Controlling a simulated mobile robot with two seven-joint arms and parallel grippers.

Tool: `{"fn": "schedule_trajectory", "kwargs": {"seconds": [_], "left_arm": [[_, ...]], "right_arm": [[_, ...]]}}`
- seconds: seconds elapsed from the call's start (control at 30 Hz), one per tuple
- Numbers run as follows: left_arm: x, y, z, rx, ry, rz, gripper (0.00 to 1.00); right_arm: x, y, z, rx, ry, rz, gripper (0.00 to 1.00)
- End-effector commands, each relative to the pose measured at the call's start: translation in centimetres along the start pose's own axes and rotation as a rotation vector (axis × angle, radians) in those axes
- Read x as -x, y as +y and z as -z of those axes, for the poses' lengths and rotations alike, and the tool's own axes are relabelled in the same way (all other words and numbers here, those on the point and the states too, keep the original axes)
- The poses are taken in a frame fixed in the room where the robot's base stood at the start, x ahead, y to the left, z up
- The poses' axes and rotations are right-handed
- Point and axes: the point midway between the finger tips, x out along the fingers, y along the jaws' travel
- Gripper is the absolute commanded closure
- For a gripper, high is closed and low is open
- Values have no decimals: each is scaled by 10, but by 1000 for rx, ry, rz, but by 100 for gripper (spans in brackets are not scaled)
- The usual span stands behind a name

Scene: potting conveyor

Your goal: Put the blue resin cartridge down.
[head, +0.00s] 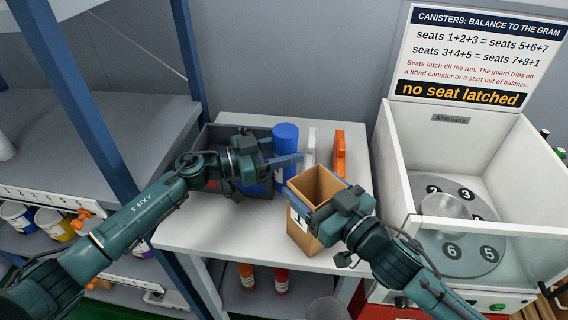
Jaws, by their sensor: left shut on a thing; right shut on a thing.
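The blue resin cartridge (286,134) is an upright blue cylinder near the back middle of the white table. My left gripper (285,161) is shut on it from the left, across its lower part. I cannot tell whether its base touches the table. My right gripper (316,207) is shut on an open, empty-looking cardboard box (323,182) in front and to the right of the cartridge. The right gripper's wrist hides part of the box.
A dark grey bin (216,133) with blue items stands behind my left gripper. A white item (310,148) and an orange item (340,152) stand right of the cartridge. The white table's (200,230) front left is clear. A white-walled machine (420,145) with numbered seats stands right.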

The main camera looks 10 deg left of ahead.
Motion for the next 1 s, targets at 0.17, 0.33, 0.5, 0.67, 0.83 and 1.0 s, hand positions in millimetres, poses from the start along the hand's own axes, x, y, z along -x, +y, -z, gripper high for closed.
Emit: {"fn": "schedule_trajectory", "kwargs": {"seconds": [0.17,0.33,0.5,0.67,0.83,1.0], "left_arm": [[-1,0,-20,4,4,1,88],[-1,0,-38,1,4,0,88],[-1,0,-38,-2,3,-1,88],[-1,0,-40,-1,3,-1,88],[-1,0,-43,-1,1,-2,47],[-1,0,-43,-1,1,-1,34]], "right_arm": [[0,0,0,0,-1,0,52],[0,0,0,0,-1,0,52],[0,0,0,0,-1,0,52],[0,0,0,0,-1,0,52],[0,0,0,0,-1,0,52],[0,0,0,0,-1,0,52]]}}
